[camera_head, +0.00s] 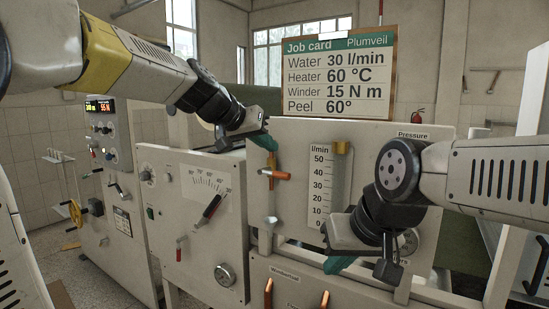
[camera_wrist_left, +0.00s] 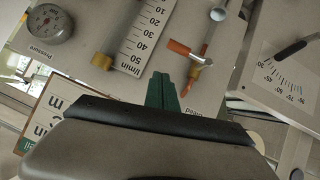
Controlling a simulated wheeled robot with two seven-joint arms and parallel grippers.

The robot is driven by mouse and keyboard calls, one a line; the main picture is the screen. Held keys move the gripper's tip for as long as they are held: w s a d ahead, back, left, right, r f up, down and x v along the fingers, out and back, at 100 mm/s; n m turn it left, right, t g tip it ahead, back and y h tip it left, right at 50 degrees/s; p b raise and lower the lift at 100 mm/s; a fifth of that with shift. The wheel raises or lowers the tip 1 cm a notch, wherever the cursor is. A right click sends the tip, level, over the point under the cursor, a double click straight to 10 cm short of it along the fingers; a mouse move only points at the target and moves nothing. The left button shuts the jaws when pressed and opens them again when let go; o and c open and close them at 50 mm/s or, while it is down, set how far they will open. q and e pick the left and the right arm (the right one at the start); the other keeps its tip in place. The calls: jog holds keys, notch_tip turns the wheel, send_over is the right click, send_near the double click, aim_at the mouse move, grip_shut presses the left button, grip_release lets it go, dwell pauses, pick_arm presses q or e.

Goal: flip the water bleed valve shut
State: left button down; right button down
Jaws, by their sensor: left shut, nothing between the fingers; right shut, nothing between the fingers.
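The bleed valve shows as an orange-handled lever (camera_head: 276,174) on a short vertical pipe on the pale front panel, its handle lying roughly crosswise and pointing right. In the left wrist view, which is turned over, the lever (camera_wrist_left: 181,48) points left from a silver pivot, near a partly hidden "Bleed" label. My left gripper (camera_head: 268,143) is shut and empty, just above the lever; its green fingertips (camera_wrist_left: 162,88) are beside the valve, apart from the handle in that view. My right gripper (camera_head: 338,265) is shut and empty, low in front of the panel.
A flow tube (camera_head: 339,178) with a l/min scale stands right of the valve. A grey funnel (camera_head: 270,221) is below it. A dial panel (camera_head: 205,205) with a black pointer is to the left. The job card (camera_head: 338,72) stands behind, above the panel.

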pick_arm(q)
jog(key=shift+d+v, duration=0.2)
jog(key=shift+v, duration=2.05)
jog(key=shift+s, duration=0.1)
